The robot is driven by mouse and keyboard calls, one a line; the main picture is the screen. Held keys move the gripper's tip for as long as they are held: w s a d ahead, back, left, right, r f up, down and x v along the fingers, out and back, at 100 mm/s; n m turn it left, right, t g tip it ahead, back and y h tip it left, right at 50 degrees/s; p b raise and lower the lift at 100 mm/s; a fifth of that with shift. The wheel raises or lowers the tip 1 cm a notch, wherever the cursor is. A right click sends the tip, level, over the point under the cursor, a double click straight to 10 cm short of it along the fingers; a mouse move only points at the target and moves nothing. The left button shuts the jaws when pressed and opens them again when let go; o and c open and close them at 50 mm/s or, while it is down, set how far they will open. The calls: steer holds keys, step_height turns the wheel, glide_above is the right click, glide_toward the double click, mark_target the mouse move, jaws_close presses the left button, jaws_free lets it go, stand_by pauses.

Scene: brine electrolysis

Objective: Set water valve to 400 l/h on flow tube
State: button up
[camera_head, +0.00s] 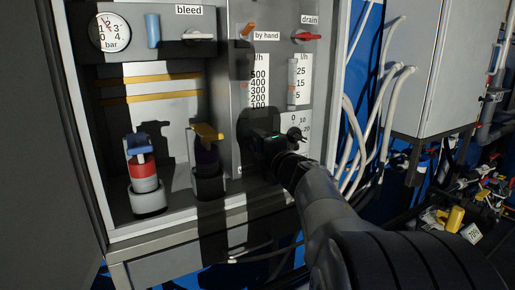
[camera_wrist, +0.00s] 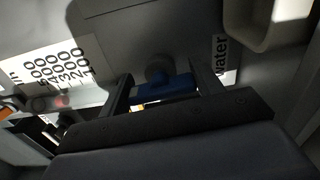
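The flow tube scale (camera_head: 258,88), marked 100 to 500 l/h, is on the grey panel in the head view. The water valve's blue handle (camera_wrist: 165,89) sits on a round grey stem, near a label reading "water" (camera_wrist: 221,57). My gripper (camera_wrist: 163,86) has one finger at each end of the handle and appears closed on it, with no clear gap. In the head view my gripper (camera_head: 262,140) is against the panel below the scale and hides the valve.
A second tube (camera_head: 292,80) with a smaller scale and a black knob (camera_head: 295,134) are close to the right of my gripper. Red drain (camera_head: 306,36) and orange by-hand (camera_head: 249,29) handles are above.

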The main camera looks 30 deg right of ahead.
steer(key=o, duration=0.5)
steer(key=shift+c, duration=0.2)
steer(key=s, duration=1)
steer(key=shift+s+d, duration=0.2)
steer(key=shift+s, duration=0.2)
steer(key=shift+w, duration=0.1)
steer(key=w, duration=1)
steer(key=shift+w+a, duration=0.2)
steer(key=shift+w, duration=0.1)
